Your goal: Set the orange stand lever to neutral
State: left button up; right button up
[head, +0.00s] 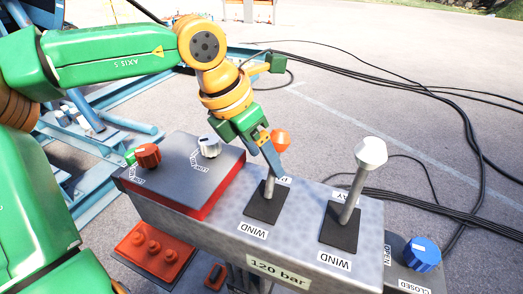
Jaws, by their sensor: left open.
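The orange stand lever (281,138) is an orange knob on a grey shaft, rising from a black plate on the grey control console (300,234). A "WIND" label sits in front of its plate, and a second label behind it is mostly covered. My left gripper (271,155) is open at this lever, its blue finger in front of the shaft and partly hiding the knob. I cannot tell whether it touches the lever. The shaft looks close to upright, but its exact position is hard to judge behind the finger. My right gripper is not in view.
A white-knobbed lever (369,154) stands to the right on the same console. A grey box with a red knob (147,155) and a white knob (209,146) is at left. A blue knob (422,253) is at lower right. Black cables (400,90) lie on the ground behind.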

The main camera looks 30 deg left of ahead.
pick_arm(q)
jog(key=shift+w+d+f, duration=0.1)
jog(key=shift+w+d, duration=0.3)
jog(key=shift+d, duration=0.2)
jog(key=shift+s+d, duration=0.1)
jog(key=shift+c, duration=1.1)
jog(key=shift+s+r, duration=0.2)
jog(key=shift+s, duration=0.25)
jog(key=c, duration=0.7)
grip_shut()
jog(key=shift+d+r, duration=0.1)
jog(key=shift+d, duration=0.15)
jog(key=shift+a, duration=0.1)
